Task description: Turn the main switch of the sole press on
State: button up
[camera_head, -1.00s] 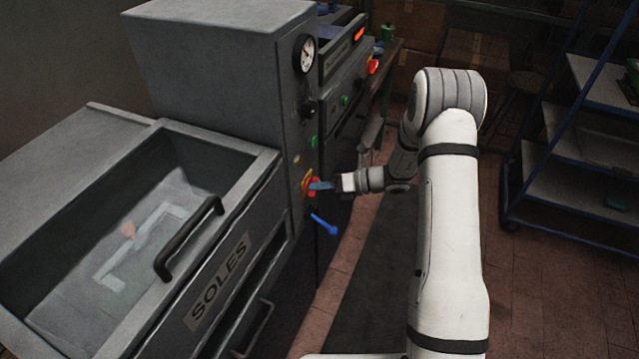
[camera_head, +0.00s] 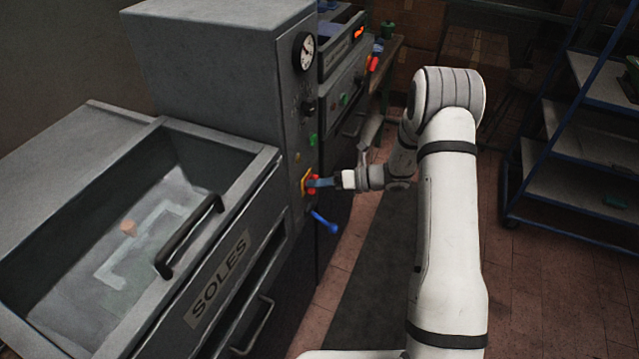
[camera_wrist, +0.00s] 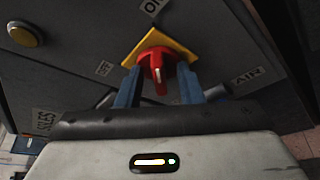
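The main switch is a red knob (camera_wrist: 157,66) on a yellow plate (camera_wrist: 183,50) on the sole press's grey panel. It also shows as a small red knob (camera_head: 311,185) in the head view. A white line on the knob points toward the bottom of the wrist view; an "ON" label (camera_wrist: 152,6) is above the plate and an "OFF" label (camera_wrist: 103,69) to its left. My gripper (camera_wrist: 160,86) is open, its blue fingers on either side of the knob, with gaps beside the knob's grip. Contact cannot be told.
A blue lever (camera_head: 324,222) juts from the panel just below the switch. The press (camera_head: 200,45) has a gauge, buttons and a "SOLES" drawer with a black handle (camera_head: 188,237). A blue-framed shelf (camera_head: 570,205) stands right; dark floor matting (camera_head: 370,270) lies between.

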jog(key=shift+d, duration=0.1)
jog(key=w+b+v, duration=0.1)
jog(key=b+v, duration=0.1)
jog(key=v, duration=0.5)
jog(key=shift+s+d, duration=0.35)
jog(key=shift+s, duration=0.15)
jog(key=shift+r, duration=0.1)
